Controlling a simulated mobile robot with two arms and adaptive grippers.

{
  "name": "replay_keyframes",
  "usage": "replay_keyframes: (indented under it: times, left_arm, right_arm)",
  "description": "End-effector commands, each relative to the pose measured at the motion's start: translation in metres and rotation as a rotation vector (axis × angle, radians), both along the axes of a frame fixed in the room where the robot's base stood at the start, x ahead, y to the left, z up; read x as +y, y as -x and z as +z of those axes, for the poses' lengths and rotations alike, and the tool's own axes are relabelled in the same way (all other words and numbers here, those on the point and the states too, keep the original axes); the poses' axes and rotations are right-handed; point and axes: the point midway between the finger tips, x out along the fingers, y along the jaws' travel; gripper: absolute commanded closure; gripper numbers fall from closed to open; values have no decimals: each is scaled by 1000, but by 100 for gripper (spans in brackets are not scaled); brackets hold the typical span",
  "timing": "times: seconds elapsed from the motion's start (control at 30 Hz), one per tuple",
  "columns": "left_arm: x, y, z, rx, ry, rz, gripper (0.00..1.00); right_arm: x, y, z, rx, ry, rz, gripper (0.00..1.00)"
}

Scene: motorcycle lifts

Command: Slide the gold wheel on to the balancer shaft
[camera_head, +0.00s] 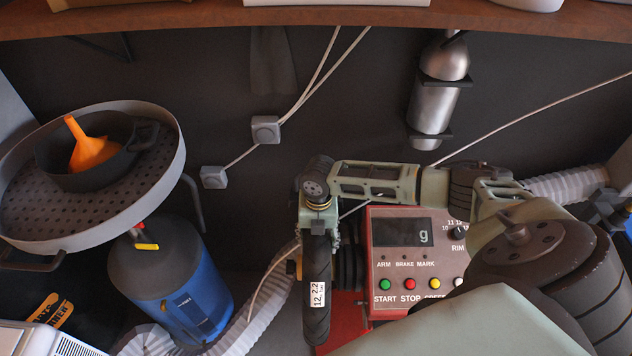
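The wheel (317,290) is seen nearly edge-on. Its black tyre carries a white label, and its rim is mostly hidden from this angle. The red balancer (392,222) stands just right of it, with a display and coloured buttons. Dark round parts (350,268) on the balancer's left side sit close beside the tyre; the shaft itself is hidden, so I cannot tell whether the wheel is around it. My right gripper (319,228) points down and is shut on the top of the tyre, which hangs upright. My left gripper is not in view.
A round grey drain tray (160,125) with a black pan and orange funnel (92,150) stands at left, above a blue canister (195,300). A pale ribbed hose (255,325) runs by the wheel. A silver cylinder (432,110) hangs on the back wall.

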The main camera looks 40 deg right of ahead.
Motion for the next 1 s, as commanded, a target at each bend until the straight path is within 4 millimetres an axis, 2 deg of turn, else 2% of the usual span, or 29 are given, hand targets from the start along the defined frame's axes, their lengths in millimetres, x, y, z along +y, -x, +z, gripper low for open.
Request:
replay_keyframes:
  times: [0.03, 0.23, 0.57, 0.77, 1.0]
  left_arm:
    - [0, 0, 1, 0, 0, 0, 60]
    - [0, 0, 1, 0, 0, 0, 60]
    - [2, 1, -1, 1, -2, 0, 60]
    - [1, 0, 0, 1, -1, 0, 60]
    - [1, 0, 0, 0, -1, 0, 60]
  right_arm:
    - [-7, -1, 3, 1, 13, -4, 38]
    - [-5, 0, 1, 2, 10, -3, 21]
    - [-4, 5, -4, 14, 10, -1, 21]
    - [-4, 2, 21, 5, 7, -1, 21]
    - [-5, 1, 74, 1, 8, -1, 21]
